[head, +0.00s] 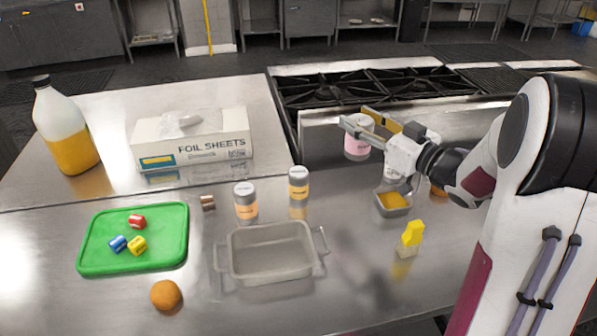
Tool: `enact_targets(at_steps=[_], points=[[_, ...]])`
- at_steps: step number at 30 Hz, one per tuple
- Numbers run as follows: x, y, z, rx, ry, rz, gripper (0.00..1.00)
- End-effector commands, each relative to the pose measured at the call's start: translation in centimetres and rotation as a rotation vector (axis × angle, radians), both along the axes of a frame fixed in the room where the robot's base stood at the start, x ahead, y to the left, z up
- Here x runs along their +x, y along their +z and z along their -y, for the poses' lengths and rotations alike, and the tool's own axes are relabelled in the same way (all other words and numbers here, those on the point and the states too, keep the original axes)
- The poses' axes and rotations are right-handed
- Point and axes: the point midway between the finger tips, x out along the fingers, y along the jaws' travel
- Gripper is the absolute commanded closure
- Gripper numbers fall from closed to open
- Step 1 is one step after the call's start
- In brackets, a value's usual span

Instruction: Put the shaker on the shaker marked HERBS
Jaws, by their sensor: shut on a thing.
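My gripper (363,122) is at the right of centre, above the counter in front of the stove. It is shut on a shaker (357,147) with a pale pink body, held about upright. The fingers cover part of it. Two other shakers with grey tops and orange lower bands stand upright on the counter: one (246,201) behind the glass dish, and one (298,184) a little farther back and to the right. Their labels are too small to read, so I cannot tell which is marked HERBS. The held shaker is apart from both, up and to the right.
A clear baking dish (271,277) stands in front of the shakers. A green tray (98,238) with small coloured pieces, a foil box (190,142) and a bottle (66,130) are left. A small metal tin (395,211) and yellow item (411,236) are right.

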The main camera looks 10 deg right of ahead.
Motion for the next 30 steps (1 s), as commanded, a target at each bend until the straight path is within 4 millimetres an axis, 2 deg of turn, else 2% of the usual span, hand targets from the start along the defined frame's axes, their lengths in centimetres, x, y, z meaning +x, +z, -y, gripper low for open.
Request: enact_targets(at_steps=[1,9,15,21,30], points=[[0.6,0.4,-1.3,-0.001,0.014,0.003,0.85],[2.9,2.0,-7.2,0.0,0.07,0.002,0.85],[3.9,3.1,-10.9,-0.001,0.103,0.003,0.85],[4.3,3.6,-12.8,0.001,0.118,0.001,0.85],[4.4,3.7,-13.1,0.001,0.12,0.001,0.85]])
